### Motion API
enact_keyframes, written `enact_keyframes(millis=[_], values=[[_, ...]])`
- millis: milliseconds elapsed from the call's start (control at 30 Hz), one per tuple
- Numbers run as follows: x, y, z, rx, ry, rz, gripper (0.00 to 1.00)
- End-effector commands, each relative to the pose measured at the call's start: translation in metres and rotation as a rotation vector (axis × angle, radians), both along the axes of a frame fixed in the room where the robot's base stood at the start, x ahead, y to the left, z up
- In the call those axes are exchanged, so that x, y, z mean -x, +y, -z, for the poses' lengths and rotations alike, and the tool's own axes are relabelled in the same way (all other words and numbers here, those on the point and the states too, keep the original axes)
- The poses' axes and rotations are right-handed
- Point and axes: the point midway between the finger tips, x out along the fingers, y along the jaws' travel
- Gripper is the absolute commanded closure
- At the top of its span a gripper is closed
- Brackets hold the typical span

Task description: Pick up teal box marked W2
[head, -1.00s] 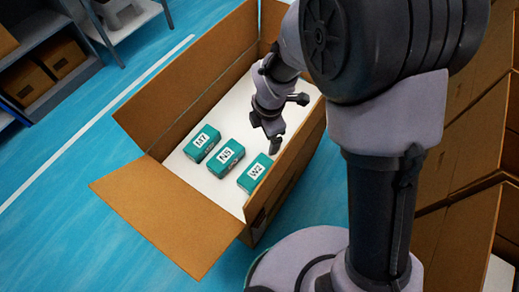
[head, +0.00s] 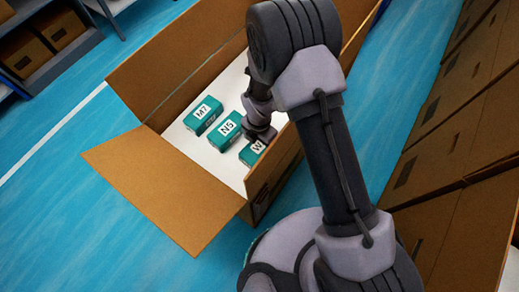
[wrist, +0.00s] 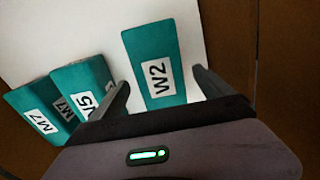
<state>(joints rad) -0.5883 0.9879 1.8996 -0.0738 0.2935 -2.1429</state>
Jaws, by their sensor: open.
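The teal box marked W2 (head: 250,154) lies on the white floor of the open cardboard box, nearest its right wall. In the head view my arm covers part of its label. In the wrist view the W2 box (wrist: 152,52) stands between and ahead of the two fingers, its label facing me. My gripper (wrist: 162,90) is open and empty, with one finger at each side of the W2 box's near end. I cannot tell whether either finger touches it.
Teal boxes marked N5 (head: 226,130) and M7 (head: 203,114) lie left of W2; N5 is close to my left finger in the wrist view. The cardboard box (head: 165,195) has walls and flaps around them. Other cartons (head: 450,130) stand at the right.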

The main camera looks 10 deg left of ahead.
Motion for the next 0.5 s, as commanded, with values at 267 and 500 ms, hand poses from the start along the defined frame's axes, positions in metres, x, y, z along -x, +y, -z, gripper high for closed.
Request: enact_keyframes(millis=[267, 500], values=[[-0.001, -0.001, 0.036, 0.0, 0.0, 0.0, 0.09], [-0.001, -0.001, 0.035, -0.001, 0.0, 0.0, 0.39]])
